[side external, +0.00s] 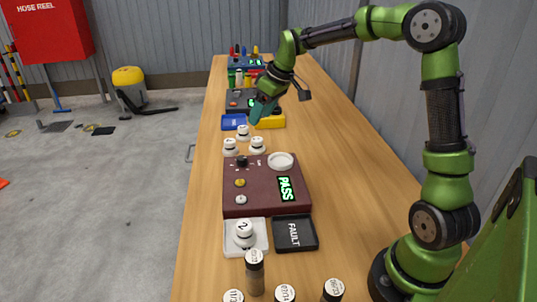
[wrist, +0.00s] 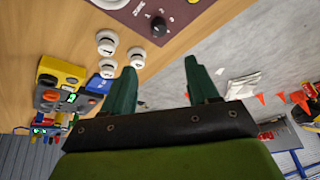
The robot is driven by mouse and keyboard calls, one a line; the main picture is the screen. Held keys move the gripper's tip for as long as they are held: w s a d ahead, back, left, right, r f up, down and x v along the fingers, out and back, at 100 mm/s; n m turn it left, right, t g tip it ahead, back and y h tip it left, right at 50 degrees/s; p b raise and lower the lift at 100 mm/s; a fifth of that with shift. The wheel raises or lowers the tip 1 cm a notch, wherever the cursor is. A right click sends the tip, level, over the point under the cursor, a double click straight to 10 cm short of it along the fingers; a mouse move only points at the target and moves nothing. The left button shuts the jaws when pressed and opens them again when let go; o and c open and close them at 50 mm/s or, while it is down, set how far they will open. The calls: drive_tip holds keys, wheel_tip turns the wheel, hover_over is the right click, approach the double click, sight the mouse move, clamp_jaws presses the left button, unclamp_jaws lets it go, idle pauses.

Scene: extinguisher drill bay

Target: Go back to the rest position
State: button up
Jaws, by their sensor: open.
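My gripper (side external: 262,108) hangs in the air over the far half of the wooden bench, near the blue and yellow boxes. In the wrist view my gripper (wrist: 161,68) shows two green fingers spread apart with nothing between them. Several white round units (side external: 257,144) stand on the bench behind the maroon tester box (side external: 262,202), and they also show in the wrist view (wrist: 107,42). The tester's display reads PASS (side external: 286,188). A white unit marked 2 (side external: 243,233) sits in the white tray (side external: 231,248). The black FAULT tray (side external: 306,243) beside it is empty.
Several capped cylinders (side external: 254,270) stand at the near end of the bench. A blue box (side external: 234,121), a yellow box (side external: 271,122) and other devices stand farther back. The bench's right side is mostly clear. A wall runs along the right, open floor along the left.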

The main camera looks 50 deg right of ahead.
drive_tip(key=s+a+r+m+t, duration=0.1)
drive_tip(key=s+a, duration=0.5)
drive_tip(key=s, duration=0.6)
drive_tip(key=s+a+r+m+t, duration=0.2)
drive_tip(key=s+a+m, duration=0.3)
drive_tip(key=s, duration=0.7)
drive_tip(key=shift+s+a+r+y, duration=0.25)
drive_tip(key=shift+a+r, duration=0.3)
drive_tip(key=shift+a, duration=0.5)
